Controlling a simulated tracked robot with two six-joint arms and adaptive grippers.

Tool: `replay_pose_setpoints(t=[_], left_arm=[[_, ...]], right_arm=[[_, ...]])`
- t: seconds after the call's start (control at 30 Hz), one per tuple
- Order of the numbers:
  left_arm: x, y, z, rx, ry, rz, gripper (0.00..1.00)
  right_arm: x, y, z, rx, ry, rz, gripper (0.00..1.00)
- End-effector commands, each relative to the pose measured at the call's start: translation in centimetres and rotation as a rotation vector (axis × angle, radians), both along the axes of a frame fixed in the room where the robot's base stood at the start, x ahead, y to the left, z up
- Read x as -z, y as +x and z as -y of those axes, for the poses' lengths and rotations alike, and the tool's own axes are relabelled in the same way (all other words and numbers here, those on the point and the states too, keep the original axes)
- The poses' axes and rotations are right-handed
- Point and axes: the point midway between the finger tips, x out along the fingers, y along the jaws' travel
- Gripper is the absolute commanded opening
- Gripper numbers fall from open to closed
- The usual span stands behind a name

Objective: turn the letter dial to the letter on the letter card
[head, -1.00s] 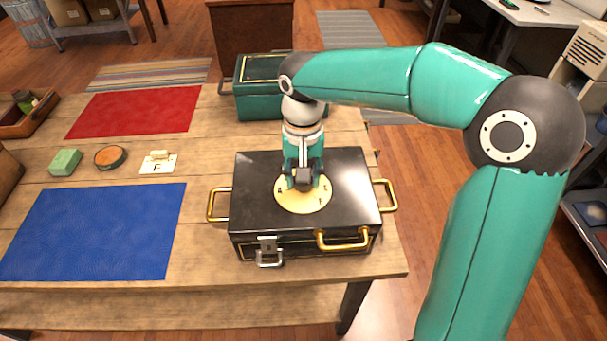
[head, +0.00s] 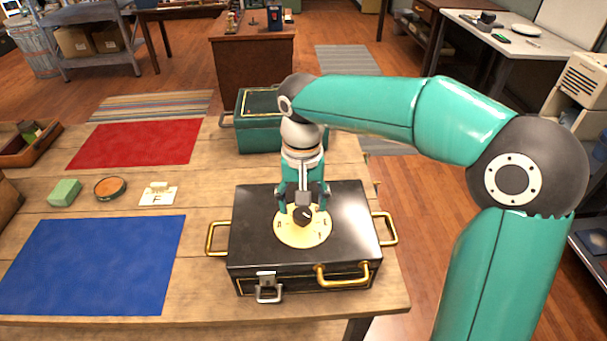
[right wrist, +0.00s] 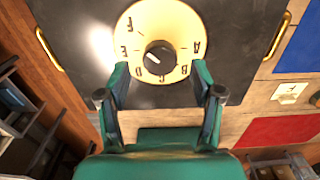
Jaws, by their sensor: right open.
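The black case (head: 350,220) stands on the wooden table with a round cream letter dial (head: 284,232) on its lid. The dial has a dark knob (head: 303,214) at its centre; the knob also shows in the right wrist view (right wrist: 160,58), with a pale mark on its left part. Letters ring the dial; the exact letter it points to is unclear. The letter card (head: 157,198) lies left of the case and shows an F; it also shows in the right wrist view (right wrist: 289,93). My right gripper (head: 303,196) is open and empty just above the knob. My left gripper is out of view.
A green box (head: 257,137) stands behind the case. A blue mat (head: 95,264), red mat (head: 135,143), green block (head: 64,192), round tin (head: 110,188) and wooden tray (head: 40,148) lie to the left. The case has gold handles (head: 218,238) and a front latch (head: 267,287).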

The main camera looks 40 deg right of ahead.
Motion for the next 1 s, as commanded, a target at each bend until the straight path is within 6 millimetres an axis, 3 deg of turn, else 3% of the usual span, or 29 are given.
replay_pose_setpoints(t=[0.2,0.43,0.6,1.0], left_arm=[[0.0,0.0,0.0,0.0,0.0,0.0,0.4],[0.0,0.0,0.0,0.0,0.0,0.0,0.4],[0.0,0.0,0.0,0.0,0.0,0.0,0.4],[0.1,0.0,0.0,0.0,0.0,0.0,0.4]], right_arm=[[-4.5,0.1,0.0,-0.001,0.0,0.006,0.66],[-8.1,0.1,0.0,0.0,0.0,0.002,0.66],[-9.2,0.0,0.0,0.0,0.0,-0.001,0.66],[-9.2,0.0,0.0,0.0,0.0,-0.001,0.66]])
